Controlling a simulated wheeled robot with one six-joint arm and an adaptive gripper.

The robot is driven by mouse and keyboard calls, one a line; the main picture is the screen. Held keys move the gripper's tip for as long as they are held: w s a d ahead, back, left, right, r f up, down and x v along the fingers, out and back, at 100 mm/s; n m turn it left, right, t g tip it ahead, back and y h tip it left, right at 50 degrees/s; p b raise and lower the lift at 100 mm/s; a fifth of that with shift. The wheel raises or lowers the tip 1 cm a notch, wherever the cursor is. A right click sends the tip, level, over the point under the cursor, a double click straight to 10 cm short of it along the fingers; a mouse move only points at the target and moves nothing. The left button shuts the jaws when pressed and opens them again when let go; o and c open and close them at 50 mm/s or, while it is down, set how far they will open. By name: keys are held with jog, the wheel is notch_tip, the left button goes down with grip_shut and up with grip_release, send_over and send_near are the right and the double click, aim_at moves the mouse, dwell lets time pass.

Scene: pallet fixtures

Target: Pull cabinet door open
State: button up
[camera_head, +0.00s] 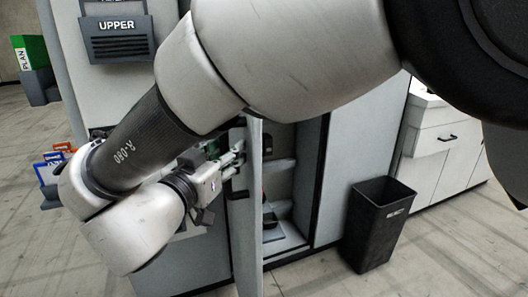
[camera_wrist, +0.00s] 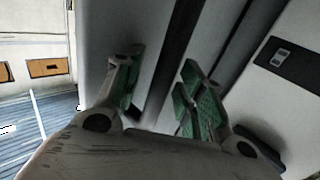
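The grey cabinet door (camera_head: 254,225) stands ajar, turned out toward the camera so it shows nearly edge-on. The cabinet interior (camera_head: 293,180) shows to its right, with dark items on its shelves. My gripper (camera_head: 238,163) is at the door's upper part, beside its edge. In the wrist view my gripper (camera_wrist: 160,80) has its two green-padded fingers spread apart, with a grey panel and a dark gap showing between and behind them. I cannot tell whether a finger touches the door. My arm hides part of the cabinet front.
A black waste bin (camera_head: 379,222) stands on the floor right of the cabinet. A white drawer unit (camera_head: 436,150) is farther right. A bin labelled UPPER (camera_head: 118,28) hangs at upper left. Blue and orange items (camera_head: 50,165) lie at far left. The floor in front is clear.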

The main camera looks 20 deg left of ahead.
jog(key=s, duration=1.2)
jog(key=shift+d, duration=0.15)
